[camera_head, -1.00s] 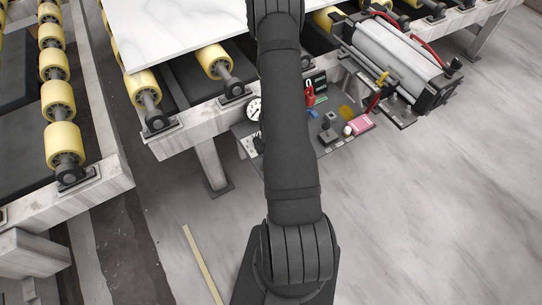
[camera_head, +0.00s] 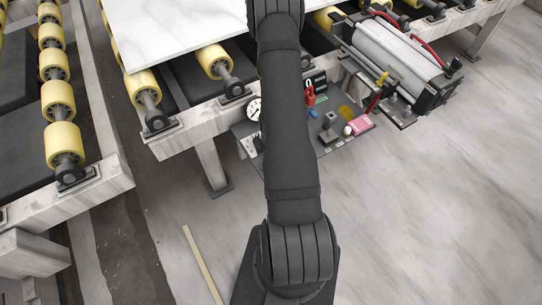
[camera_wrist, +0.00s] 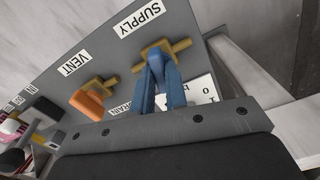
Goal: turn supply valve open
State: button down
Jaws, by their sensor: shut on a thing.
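In the wrist view the supply valve (camera_wrist: 180,46) is a brass fitting on a grey panel, beside the SUPPLY label. Two blue prongs run from the dark bar of my gripper (camera_wrist: 160,78) and close together at this valve. My gripper is shut on the valve's handle; the handle is mostly hidden, and I cannot tell its exact angle. The vent valve (camera_wrist: 91,103), with an orange handle on brass, sits to the left by the VENT label. In the head view my arm hides my gripper and the supply valve.
The panel (camera_head: 330,146) carries a gauge (camera_head: 254,108), a red part (camera_head: 310,96) and a pink block (camera_head: 361,124). A white slab (camera_head: 170,35) lies on yellow rollers (camera_head: 214,62). A cylinder unit (camera_head: 395,55) stands at upper right. The floor at right is clear.

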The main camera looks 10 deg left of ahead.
jog(key=m, duration=1.1)
jog(key=shift+m, duration=2.1)
jog(key=c, duration=1.4)
grip_release()
jog(key=shift+c, duration=0.2)
jog(key=shift+r, duration=0.1)
